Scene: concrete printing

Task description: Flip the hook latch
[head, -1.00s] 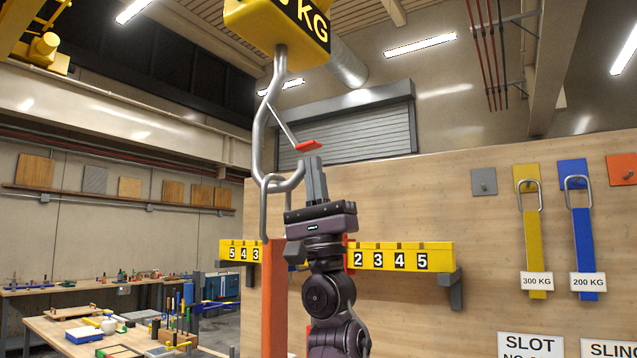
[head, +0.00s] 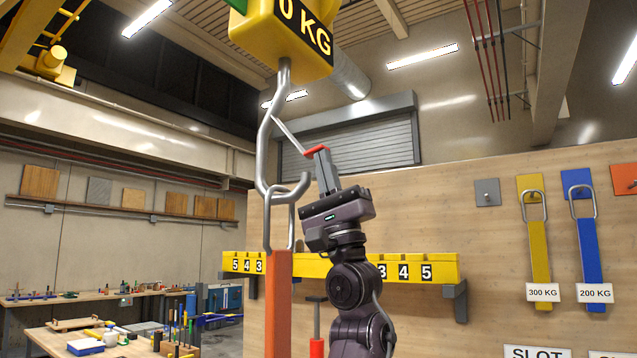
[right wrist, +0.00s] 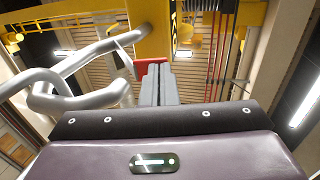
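A grey steel hook (head: 263,150) hangs below a yellow block (head: 285,35). Its latch, a thin rod (head: 291,135) with a red tab (head: 315,149), slants down right from the hook's neck to above the hook tip. A steel link (head: 266,225) on an orange sling (head: 279,300) is at the hook's bowl. My right gripper (head: 322,158) is upright, leaning left, fingers together, with its tips at the red tab. In the right wrist view the tab (right wrist: 147,70) shows by the fingertips (right wrist: 158,72); contact is unclear. My left gripper is not in view.
A wooden panel (head: 420,210) stands behind, with a yellow numbered bar (head: 410,262). Yellow (head: 537,240) and blue (head: 586,240) slings hang at right. Workbenches with tools (head: 95,335) stand at lower left. The air right of my gripper is open.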

